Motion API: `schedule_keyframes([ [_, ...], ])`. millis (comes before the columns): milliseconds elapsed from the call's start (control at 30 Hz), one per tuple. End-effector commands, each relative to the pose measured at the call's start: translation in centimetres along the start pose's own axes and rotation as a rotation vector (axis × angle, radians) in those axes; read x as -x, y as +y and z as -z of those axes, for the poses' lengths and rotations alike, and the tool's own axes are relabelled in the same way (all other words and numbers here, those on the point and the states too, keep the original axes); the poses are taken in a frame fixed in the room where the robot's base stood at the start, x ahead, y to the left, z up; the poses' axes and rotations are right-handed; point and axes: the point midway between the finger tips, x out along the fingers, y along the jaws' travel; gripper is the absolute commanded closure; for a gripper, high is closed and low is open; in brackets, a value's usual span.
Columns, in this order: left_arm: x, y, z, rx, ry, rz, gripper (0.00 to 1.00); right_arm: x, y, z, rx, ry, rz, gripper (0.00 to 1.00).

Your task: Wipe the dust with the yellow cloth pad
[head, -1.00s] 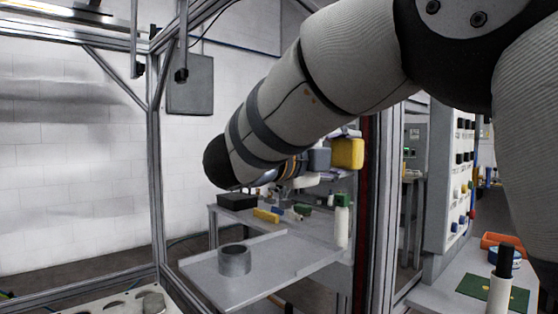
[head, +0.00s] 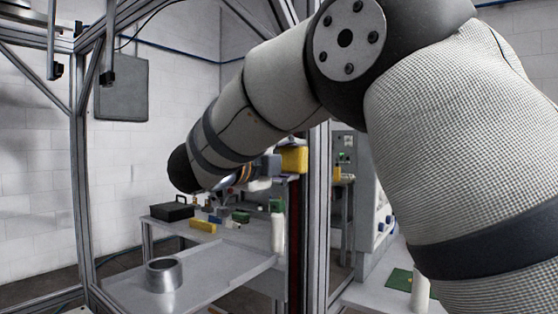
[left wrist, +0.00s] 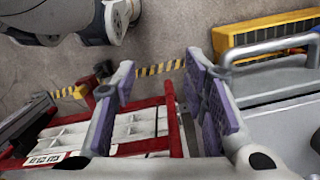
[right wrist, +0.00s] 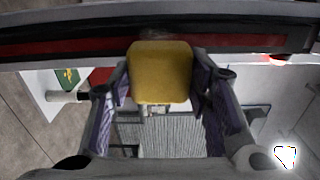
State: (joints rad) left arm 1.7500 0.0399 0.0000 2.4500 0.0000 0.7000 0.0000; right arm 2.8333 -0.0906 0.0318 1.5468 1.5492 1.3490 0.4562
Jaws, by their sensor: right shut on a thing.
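The yellow cloth pad (right wrist: 160,72) is a thick block held between the purple-padded fingers of my right gripper (right wrist: 160,84), which is shut on it. In the head view the pad (head: 293,159) shows beyond my right forearm, close to the gantry post; the arm partly hides the gripper (head: 266,166). In the right wrist view the pad's far edge overlaps a dark beam with a red strip; I cannot tell whether they touch. I cannot make out the dust for certain. My left gripper (left wrist: 160,63) is open and empty, its fingers wide apart.
The gantry post (head: 313,215) stands beside the pad. A grey table (head: 220,268) bears a metal ring (head: 164,275), a black case (head: 171,212), a yellow block (head: 202,226) and a white bottle (head: 278,232). Below my left gripper is a red-framed case (left wrist: 140,128).

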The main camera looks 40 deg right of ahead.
Motion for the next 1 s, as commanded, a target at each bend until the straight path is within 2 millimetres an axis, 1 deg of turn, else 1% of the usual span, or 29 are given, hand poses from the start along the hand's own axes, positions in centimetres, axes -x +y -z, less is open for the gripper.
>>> schedule_keyframes([
  [267,0.0,0.0,0.0,0.000,0.000,0.000,0.60,-0.2,0.0,0.0,0.000,0.000,0.000,0.77],
  [1000,0.0,0.0,0.0,0.000,0.000,0.000,0.60,-1.7,0.0,0.0,0.000,0.001,0.000,0.77],
])
